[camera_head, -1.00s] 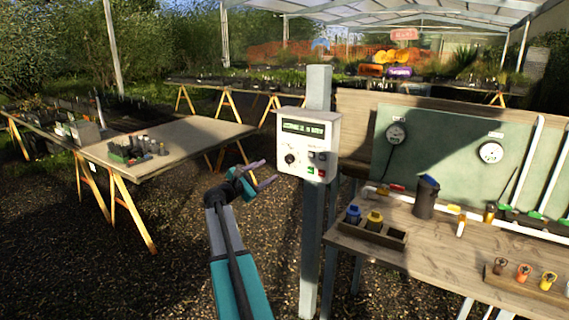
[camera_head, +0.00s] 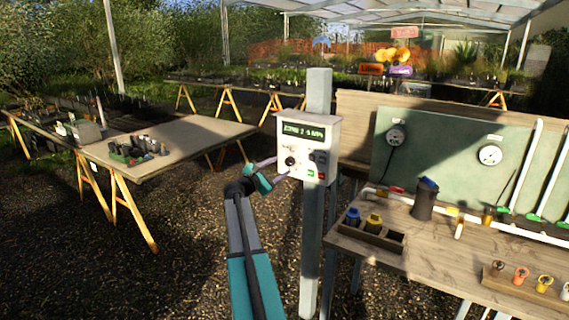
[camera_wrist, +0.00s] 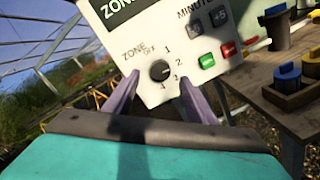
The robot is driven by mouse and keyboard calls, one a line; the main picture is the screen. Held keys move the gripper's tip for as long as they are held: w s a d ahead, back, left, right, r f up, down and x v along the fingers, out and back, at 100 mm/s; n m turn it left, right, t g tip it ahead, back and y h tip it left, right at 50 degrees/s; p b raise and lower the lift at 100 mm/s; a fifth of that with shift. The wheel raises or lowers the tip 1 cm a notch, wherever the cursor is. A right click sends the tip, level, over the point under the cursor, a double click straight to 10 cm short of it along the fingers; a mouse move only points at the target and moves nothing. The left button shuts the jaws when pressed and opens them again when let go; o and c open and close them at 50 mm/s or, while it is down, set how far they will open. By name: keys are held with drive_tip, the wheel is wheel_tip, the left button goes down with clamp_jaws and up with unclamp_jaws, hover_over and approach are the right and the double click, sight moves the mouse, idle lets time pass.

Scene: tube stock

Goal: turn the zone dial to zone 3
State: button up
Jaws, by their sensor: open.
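The zone dial is a round black knob (camera_wrist: 159,70) on the front of a white control box (camera_head: 308,130). In the head view the dial (camera_head: 291,161) sits just beyond my fingertips. Whether the fingers touch it, I cannot tell.
The box's lit display (camera_head: 304,132) seems to read zone 2. Right of the dial are a green button (camera_wrist: 206,61), a red button (camera_wrist: 228,49) and dark minutes buttons (camera_wrist: 219,17). A grey post (camera_head: 310,240) carries the box. A wooden bench (camera_head: 400,225) stands to the right.

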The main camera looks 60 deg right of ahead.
sight(288, 162)
drive_tip(key=shift+s+d+p, duration=0.15)
drive_tip(key=shift+d+p, duration=0.6)
drive_tip(key=shift+d, duration=2)
